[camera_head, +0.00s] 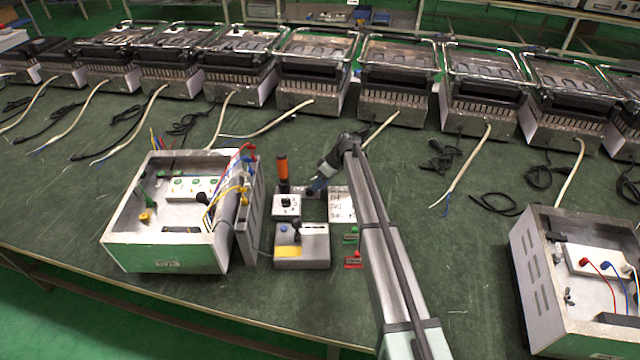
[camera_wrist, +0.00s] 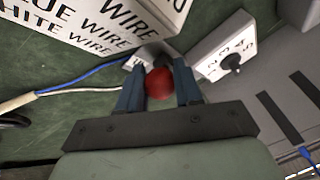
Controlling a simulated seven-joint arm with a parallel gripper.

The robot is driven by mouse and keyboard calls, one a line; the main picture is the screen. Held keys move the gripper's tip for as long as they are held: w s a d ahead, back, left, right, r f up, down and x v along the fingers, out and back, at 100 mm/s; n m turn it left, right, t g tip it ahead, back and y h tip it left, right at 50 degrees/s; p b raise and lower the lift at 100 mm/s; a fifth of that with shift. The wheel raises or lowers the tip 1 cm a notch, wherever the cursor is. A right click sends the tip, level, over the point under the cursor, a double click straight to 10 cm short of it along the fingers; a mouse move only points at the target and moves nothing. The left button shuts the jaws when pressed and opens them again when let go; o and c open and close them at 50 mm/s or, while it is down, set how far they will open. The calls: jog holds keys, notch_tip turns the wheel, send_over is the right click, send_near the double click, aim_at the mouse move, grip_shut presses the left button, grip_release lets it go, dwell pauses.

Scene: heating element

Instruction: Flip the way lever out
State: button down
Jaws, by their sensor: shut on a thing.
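My gripper (camera_wrist: 158,88) has its two dark blue fingers on either side of a red ball knob (camera_wrist: 159,83) and is shut on it. The knob seems to be the end of the way lever; its stem and base are mostly hidden behind it and the fingers. In the head view my gripper (camera_head: 318,186) is low over the small fixtures in the middle of the table, and the red knob cannot be made out there. A white box with a black dial (camera_wrist: 232,62) is just right of the fingers in the wrist view.
An upright orange handle (camera_head: 283,168) stands left of my gripper. A grey box with a black lever (camera_head: 302,247) is in front. An open white case (camera_head: 165,250) with wires is left, another (camera_head: 570,300) far right. A wire-label block (camera_wrist: 95,25) and loose wires lie close by.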

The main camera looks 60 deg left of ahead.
dwell(0.4)
jog(key=shift+s+a+r+t+h, duration=0.2)
jog(key=shift+s+t+h, duration=0.1)
jog(key=shift+t, duration=0.25)
jog(key=shift+s+a+r+t+h, duration=0.2)
jog(key=shift+t+h, duration=0.1)
jog(key=shift+t, duration=0.25)
jog(key=shift+s+a+r+t+h, duration=0.2)
jog(key=shift+s+t+h, duration=0.35)
jog(key=shift+t, duration=0.45)
jog(key=shift+s+a+r+t+h, duration=0.1)
jog(key=shift+s+a+t+h, duration=0.2)
jog(key=shift+t+h, duration=0.55)
jog(key=c, duration=0.8)
grip_release()
jog(key=r, duration=0.4)
jog(key=s+r, duration=0.1)
jog(key=r, duration=0.4)
jog(key=a+r, duration=0.1)
jog(key=r, duration=0.3)
jog(key=shift+s+a+r, duration=0.1)
jog(key=shift+s+r, duration=0.2)
jog(key=shift+s, duration=0.1)
